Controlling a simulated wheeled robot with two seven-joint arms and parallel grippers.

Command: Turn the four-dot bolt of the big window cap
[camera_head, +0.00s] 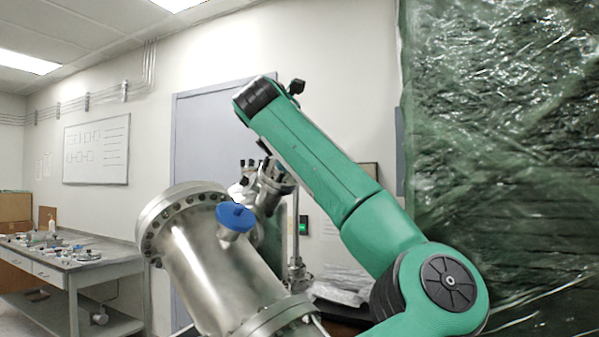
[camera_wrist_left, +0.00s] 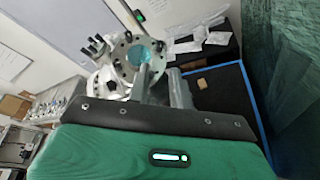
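A small steel port flange with black bolts around its rim (camera_head: 277,179) stands on the big steel chamber, mostly edge-on in the head view. In the left wrist view this appears to be the flange around a teal window (camera_wrist_left: 143,54). The dots on its bolts are too small to read. Grey metal parts (camera_wrist_left: 180,92) stand just beyond my dark wrist plate and overlap the flange's lower side; I cannot tell whether they are my left gripper's fingers. No fingertips are clear, and any contact is unclear. My right gripper is in neither view.
The chamber (camera_head: 215,275) carries a blue cap (camera_head: 236,217) and a big bolted flange. A green arm of mine crosses the middle right. A cluttered bench (camera_head: 75,258) is at left, a green plastic curtain (camera_head: 510,150) at right.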

